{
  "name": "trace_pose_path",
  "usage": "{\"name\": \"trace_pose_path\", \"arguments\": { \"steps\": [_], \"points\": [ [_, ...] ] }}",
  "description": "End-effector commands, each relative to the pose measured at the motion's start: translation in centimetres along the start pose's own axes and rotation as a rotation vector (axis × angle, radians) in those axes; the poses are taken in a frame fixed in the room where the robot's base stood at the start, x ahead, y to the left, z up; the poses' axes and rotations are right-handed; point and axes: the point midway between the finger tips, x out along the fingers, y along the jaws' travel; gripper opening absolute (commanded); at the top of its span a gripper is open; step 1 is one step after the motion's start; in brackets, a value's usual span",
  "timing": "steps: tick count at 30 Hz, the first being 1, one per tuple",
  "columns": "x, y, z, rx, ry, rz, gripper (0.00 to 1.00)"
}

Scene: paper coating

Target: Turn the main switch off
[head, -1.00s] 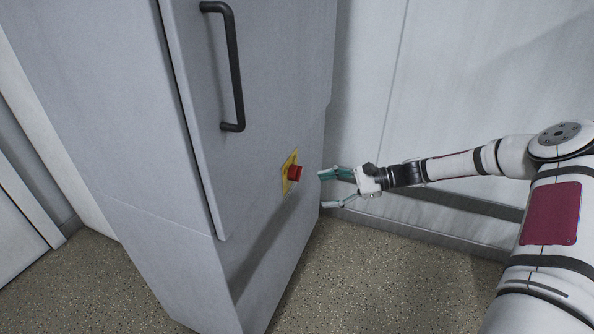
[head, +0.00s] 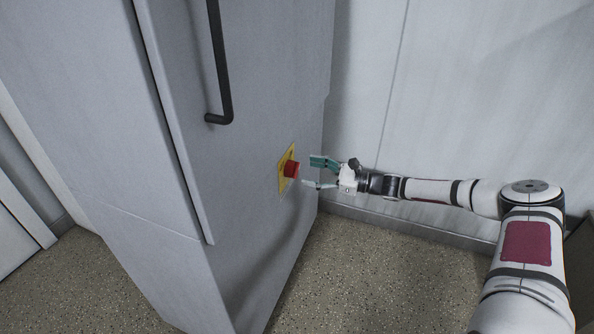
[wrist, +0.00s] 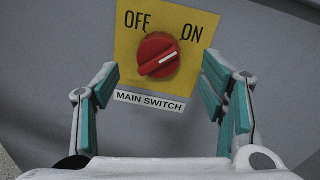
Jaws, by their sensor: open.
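The main switch (head: 291,169) is a round red knob on a yellow plate (head: 283,183) on the grey cabinet's side. In the wrist view the knob (wrist: 158,55) has a white line slanting from lower left to upper right, its upper end toward the word ON. OFF is printed at upper left, and a MAIN SWITCH label (wrist: 150,101) is below. My gripper (head: 313,172) is open and empty, just right of the knob, with one teal finger above its height and one below. In the wrist view the fingers flank the knob without touching it.
The tall grey cabinet (head: 100,130) has a black handle (head: 222,70) above and left of the switch. A pale wall (head: 460,90) stands behind my arm. The speckled floor (head: 360,270) below is clear.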

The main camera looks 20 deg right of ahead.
Motion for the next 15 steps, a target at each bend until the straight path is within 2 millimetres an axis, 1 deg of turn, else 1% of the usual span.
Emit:
{"name": "trace_pose_path", "arguments": {
  "steps": [1, 6, 10, 15],
  "points": [
    [1.1, 0.1, -0.1, 0.001, -0.003, 0.002, 0.65],
    [3.6, 0.0, -0.1, -0.001, -0.001, 0.001, 0.65],
    [4.8, 0.1, 0.0, 0.0, -0.001, 0.001, 0.65],
    [5.3, 0.0, 0.0, 0.0, 0.0, 0.0, 0.65]
  ]
}}
